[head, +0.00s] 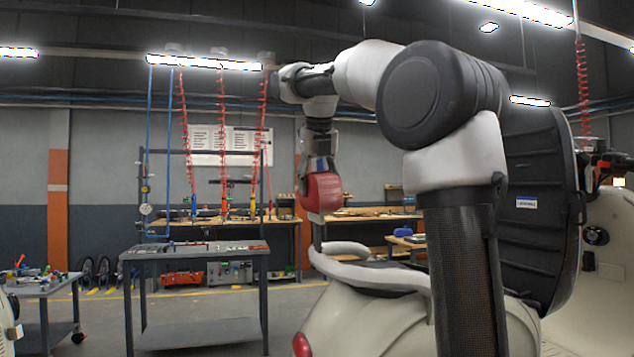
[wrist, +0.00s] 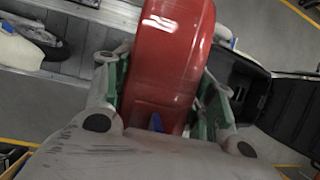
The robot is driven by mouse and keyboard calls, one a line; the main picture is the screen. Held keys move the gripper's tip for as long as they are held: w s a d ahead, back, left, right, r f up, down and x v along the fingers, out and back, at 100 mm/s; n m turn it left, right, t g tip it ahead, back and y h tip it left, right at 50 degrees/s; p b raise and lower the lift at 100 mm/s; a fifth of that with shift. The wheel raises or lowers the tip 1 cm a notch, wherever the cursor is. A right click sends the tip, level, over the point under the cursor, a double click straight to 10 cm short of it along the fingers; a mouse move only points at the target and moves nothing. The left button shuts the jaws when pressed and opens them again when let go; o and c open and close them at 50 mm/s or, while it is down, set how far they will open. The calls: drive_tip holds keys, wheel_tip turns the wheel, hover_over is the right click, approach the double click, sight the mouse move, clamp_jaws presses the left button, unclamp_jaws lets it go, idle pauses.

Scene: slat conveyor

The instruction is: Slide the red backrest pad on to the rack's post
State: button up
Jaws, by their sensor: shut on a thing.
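My gripper (head: 318,162) is shut on the red backrest pad (head: 322,193), holding it from above over the scooter's tail. In the wrist view, the pad (wrist: 168,62) fills the space between the two green-lined fingers of my gripper (wrist: 163,88). A short dark upright, seemingly the rack's post (head: 317,234), shows just below the pad. I cannot tell whether the pad's underside touches it. The pale curved rack rail (head: 372,276) lies below and to the right. The pad hides the post in the wrist view.
A grey metal table (head: 190,250) and a tool cart (head: 40,290) stand at left. In the wrist view, the slat conveyor (wrist: 90,62) runs behind the pad.

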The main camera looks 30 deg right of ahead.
drive_tip(key=shift+f, duration=0.1)
idle(0.3)
drive_tip(key=shift+d+f, duration=0.1)
drive_tip(key=shift+f, duration=1.25)
drive_tip(key=o, duration=1.3)
